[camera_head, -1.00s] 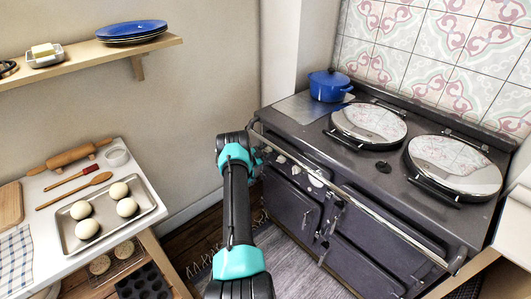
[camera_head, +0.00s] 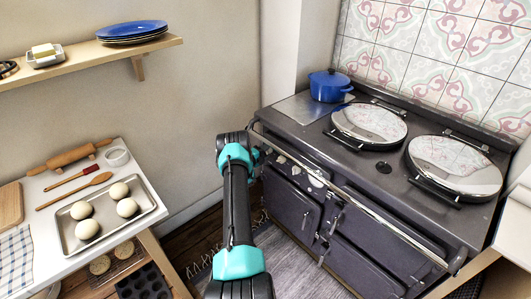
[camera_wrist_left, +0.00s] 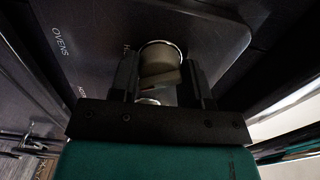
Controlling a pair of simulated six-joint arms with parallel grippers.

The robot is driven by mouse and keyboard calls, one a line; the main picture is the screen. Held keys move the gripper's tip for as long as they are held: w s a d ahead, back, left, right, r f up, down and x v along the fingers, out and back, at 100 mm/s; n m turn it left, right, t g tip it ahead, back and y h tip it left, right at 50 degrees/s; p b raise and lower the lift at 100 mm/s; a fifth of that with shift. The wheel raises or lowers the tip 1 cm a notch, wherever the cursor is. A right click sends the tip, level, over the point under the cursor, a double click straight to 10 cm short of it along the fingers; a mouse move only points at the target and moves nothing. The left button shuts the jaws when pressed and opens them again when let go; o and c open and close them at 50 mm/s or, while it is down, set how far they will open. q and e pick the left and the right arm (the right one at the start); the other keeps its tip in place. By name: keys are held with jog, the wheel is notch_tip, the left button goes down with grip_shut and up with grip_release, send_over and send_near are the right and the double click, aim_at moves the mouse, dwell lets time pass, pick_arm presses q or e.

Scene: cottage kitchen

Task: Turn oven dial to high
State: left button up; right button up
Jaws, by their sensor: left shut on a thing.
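The oven dial (camera_wrist_left: 160,66) is a pale round knob with a raised grip, on a dark panel marked "OVENS" in the left wrist view. My left gripper (camera_wrist_left: 162,76) is shut on it, one finger on each side. Lettering beside the dial is partly hidden, so its setting cannot be read. In the head view my left arm reaches to the left front of the dark range oven (camera_head: 385,170), and the gripper is largely hidden by the arm there. My right gripper is not in view.
A steel rail (camera_head: 350,195) runs along the range's front edge. A blue pot (camera_head: 328,86) and two round lids (camera_head: 368,124) are on top. The left counter holds a tray (camera_head: 150,205) of dough balls, a rolling pin (camera_head: 70,156) and wooden tools.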

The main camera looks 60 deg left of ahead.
pick_arm(q)
jog(key=m, duration=0.6)
jog(key=shift+r, duration=0.1)
jog(key=shift+m, duration=0.3)
jog(key=o, duration=0.9)
jog(key=v, duration=1.7)
jog(key=shift+s+d, duration=0.15)
